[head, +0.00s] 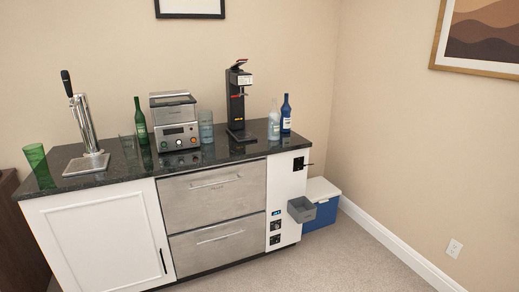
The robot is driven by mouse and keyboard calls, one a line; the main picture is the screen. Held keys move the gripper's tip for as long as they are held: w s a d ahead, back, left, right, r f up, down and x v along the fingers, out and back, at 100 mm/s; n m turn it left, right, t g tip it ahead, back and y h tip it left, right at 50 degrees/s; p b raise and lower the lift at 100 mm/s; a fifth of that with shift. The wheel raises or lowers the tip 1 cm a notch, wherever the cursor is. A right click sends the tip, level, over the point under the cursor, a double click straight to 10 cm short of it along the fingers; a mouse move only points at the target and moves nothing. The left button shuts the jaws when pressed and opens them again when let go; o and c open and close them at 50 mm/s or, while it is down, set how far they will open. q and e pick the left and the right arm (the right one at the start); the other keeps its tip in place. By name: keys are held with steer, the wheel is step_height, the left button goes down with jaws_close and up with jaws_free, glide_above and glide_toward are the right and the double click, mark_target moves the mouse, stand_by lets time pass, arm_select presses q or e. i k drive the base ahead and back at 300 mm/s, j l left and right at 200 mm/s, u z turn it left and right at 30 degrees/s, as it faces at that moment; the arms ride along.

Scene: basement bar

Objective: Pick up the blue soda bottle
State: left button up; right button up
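A dark blue bottle (286,113) with a white label stands upright at the right end of the black countertop (225,153). A pale, whitish-blue bottle (273,122) stands close beside it on the left. Neither of my grippers is in the head view, and nothing touches the blue bottle.
A black dispenser (237,102) stands left of the bottles. Further left are a clear bluish cup (206,126), a silver machine (176,122), a green bottle (140,122), a beer tap (86,132) and a green glass (38,165). A blue cooler (322,213) and carpet lie right.

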mark_target(285, 119)
steer(key=i+z, duration=0.15)
steer(key=i, duration=0.4)
steer(key=i+j+z, duration=0.1)
steer(key=i, duration=0.45)
steer(key=j, duration=0.1)
